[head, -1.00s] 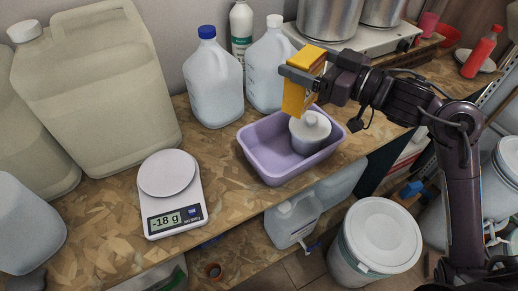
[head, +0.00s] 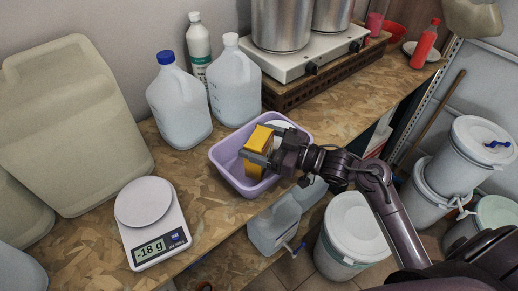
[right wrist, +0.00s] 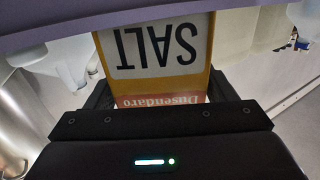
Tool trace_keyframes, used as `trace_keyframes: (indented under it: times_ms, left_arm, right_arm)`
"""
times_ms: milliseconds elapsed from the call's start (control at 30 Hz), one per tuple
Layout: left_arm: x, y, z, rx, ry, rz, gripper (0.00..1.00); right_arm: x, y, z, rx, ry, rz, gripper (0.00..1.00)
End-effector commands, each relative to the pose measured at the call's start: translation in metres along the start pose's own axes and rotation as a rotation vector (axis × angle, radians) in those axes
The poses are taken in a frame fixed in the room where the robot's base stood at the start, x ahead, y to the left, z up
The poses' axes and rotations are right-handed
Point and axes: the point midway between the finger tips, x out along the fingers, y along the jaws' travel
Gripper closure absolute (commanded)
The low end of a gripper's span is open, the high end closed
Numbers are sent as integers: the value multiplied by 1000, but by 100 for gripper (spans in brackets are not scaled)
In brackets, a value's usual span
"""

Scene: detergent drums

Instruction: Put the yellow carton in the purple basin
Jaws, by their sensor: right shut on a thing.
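The yellow carton (head: 256,147) is held by my right gripper (head: 261,158) inside the outline of the purple basin (head: 229,165) in the head view. In the right wrist view the carton (right wrist: 165,50) sits between the fingers, with the word "SALT" upside down. My right gripper is shut on it. The carton's lower part is within the basin; whether it touches the basin floor I cannot tell. A white-lidded pot (head: 280,127) in the basin is mostly hidden behind the carton and gripper. My left gripper is not in view.
A kitchen scale (head: 150,205) reading -18 g stands left of the basin. White jugs (head: 180,105) stand behind it, and a hotplate (head: 310,58) with metal pots is at the back right. Lidded buckets (head: 355,230) stand below the bench's front edge.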

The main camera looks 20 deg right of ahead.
Motion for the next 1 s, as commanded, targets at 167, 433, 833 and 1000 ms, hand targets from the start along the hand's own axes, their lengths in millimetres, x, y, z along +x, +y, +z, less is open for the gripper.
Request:
trace_keyframes:
  times_ms: [167,433,833,1000]
  left_arm:
    - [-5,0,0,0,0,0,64]
    - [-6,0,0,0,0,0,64]
    - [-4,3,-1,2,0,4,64]
    - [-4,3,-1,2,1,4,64]
  right_arm:
    - [0,0,23,4,0,1,55]
    - [0,0,37,-1,2,1,55]
    - [0,0,41,1,-1,1,5]
    - [0,0,41,1,-1,1,1]
